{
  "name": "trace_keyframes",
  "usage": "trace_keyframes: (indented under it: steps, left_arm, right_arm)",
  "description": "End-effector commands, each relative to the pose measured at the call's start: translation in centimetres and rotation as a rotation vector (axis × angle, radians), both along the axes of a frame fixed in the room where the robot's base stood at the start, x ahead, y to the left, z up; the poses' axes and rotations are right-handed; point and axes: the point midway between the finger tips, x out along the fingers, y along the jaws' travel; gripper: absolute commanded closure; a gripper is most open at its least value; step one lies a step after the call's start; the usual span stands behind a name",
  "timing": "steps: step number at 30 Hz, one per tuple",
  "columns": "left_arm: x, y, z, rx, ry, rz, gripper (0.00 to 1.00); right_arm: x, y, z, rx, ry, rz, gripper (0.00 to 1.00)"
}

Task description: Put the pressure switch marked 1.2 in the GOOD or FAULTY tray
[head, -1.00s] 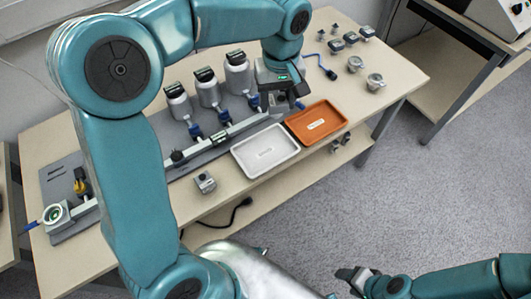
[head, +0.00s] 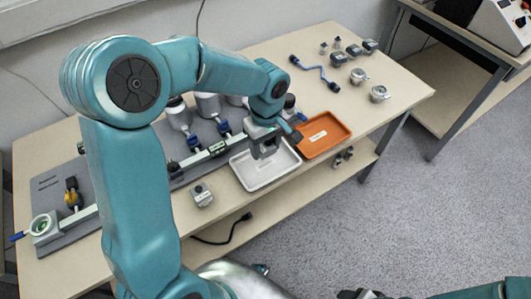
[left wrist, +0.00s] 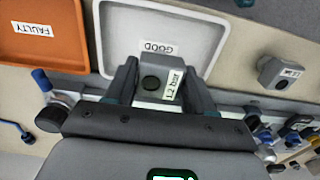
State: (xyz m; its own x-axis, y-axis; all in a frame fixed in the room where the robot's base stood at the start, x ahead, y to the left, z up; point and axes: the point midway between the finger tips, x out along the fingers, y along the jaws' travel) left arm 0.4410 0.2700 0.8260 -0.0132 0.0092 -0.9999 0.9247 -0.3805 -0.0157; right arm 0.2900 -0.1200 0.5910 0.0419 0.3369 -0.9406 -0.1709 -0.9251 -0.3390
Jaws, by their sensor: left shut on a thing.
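My left gripper (head: 264,150) is over the white tray (head: 262,184) in the head view. In the left wrist view it is shut on a grey pressure switch (left wrist: 152,72) with a round dark port and a label reading 1.2 bar. Behind the switch lies the white tray (left wrist: 120,40), labelled GOOD. I cannot tell whether the switch touches the tray floor. The orange tray (head: 320,148) beside it reads FAULTY in the left wrist view (left wrist: 45,50). My right gripper (head: 362,294) is cut off at the bottom edge of the head view; its jaws are unclear.
Another grey switch (head: 202,195) stands on the table left of the white tray. A grey board with a manifold (head: 205,155) and several vessels lies behind. A blue cable (head: 318,68) and several small parts are at the back right. Two small items (head: 343,156) sit on the lower shelf.

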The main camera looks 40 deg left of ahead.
Motion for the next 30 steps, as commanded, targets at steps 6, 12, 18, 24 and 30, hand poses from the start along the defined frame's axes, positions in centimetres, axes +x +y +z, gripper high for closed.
trace_keyframes:
  steps: [6, 12, 18, 24, 30]
  left_arm:
    - [0.1, 0.0, -3.4, 0.000, 0.003, -0.001, 0.84]
    - [0.1, 0.0, -3.5, 0.000, 0.001, -0.001, 0.84]
    - [0.1, 0.0, -4.0, 0.000, 0.001, -0.001, 0.84]
    - [0.1, 0.0, -3.8, -0.001, 0.001, -0.002, 0.21]
    - [0.1, 0.0, -3.7, 0.000, 0.001, -0.002, 0.21]
  right_arm:
    - [0.0, 0.0, -0.5, 0.000, 0.000, 0.000, 0.42]
    - [0.0, 0.0, -0.4, 0.000, 0.000, 0.000, 0.42]
    - [0.0, 0.0, -0.9, 0.000, 0.000, 0.000, 0.42]
    - [0.0, 0.0, -0.8, 0.000, 0.000, 0.000, 0.42]
    - [0.0, 0.0, -0.6, 0.000, 0.000, 0.000, 0.42]
